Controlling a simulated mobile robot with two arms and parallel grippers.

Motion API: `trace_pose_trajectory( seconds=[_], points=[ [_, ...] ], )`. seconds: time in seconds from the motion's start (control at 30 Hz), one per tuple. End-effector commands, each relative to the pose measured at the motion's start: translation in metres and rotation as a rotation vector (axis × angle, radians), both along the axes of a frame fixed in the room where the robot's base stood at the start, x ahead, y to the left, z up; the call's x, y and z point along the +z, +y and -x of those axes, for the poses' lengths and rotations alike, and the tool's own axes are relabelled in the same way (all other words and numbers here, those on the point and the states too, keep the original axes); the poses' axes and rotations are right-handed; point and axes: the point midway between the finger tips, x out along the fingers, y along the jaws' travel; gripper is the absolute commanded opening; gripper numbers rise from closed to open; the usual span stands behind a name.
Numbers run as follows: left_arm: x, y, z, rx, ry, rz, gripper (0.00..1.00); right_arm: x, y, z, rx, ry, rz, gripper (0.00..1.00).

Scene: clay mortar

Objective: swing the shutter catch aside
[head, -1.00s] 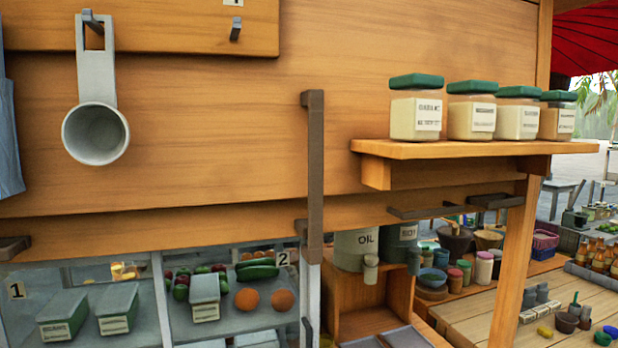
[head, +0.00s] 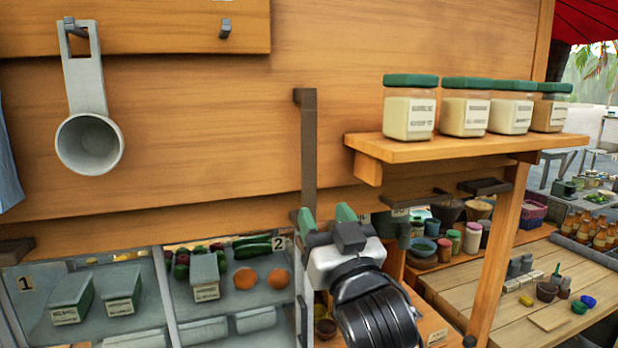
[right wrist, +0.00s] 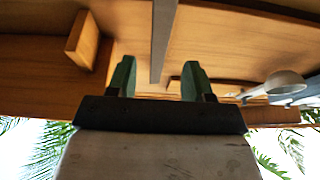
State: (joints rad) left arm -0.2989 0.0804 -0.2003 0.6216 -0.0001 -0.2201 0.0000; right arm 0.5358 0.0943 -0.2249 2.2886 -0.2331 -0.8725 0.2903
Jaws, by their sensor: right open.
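A long dark brown bar, which looks like the shutter catch (head: 308,140), stands upright on the wooden panel (head: 220,130). Its lower end is partly hidden behind my right gripper (head: 326,215). That gripper is open and empty, with its green fingertips pointing up at the panel near the bar's lower part. In the right wrist view, the bar (right wrist: 163,40) shows between the two spread fingers (right wrist: 157,76). I cannot tell whether either finger touches it. My left gripper is not in view.
A wooden shelf (head: 450,147) with several green-lidded jars (head: 409,112) juts out to the right of the bar. A grey scoop (head: 88,140) hangs at the left. A glass case (head: 150,290) with vegetables lies below left. A wooden post (head: 498,250) stands at the right.

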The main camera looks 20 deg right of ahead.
Motion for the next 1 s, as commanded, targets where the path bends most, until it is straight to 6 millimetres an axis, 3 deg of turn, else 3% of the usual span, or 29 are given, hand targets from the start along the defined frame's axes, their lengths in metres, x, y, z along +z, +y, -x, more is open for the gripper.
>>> trace_pose_trajectory(
  seconds=[0.03, 0.2, 0.4, 0.8, 1.0],
  points=[
    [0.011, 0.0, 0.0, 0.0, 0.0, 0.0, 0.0, 0.01, 0.0, -0.01, -0.002, 0.002, 0.002, 0.51],
    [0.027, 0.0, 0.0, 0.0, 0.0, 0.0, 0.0, 0.022, 0.001, -0.041, -0.002, 0.002, 0.002, 0.51],
    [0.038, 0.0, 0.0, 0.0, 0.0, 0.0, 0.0, 0.03, 0.002, -0.065, -0.001, 0.001, 0.001, 0.51],
    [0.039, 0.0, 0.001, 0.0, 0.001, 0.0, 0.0, 0.03, 0.002, -0.073, 0.0, 0.0, 0.001, 0.51],
    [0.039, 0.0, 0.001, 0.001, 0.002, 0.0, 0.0, 0.03, 0.002, -0.072, 0.0, 0.0, 0.001, 0.22]
  ],
)
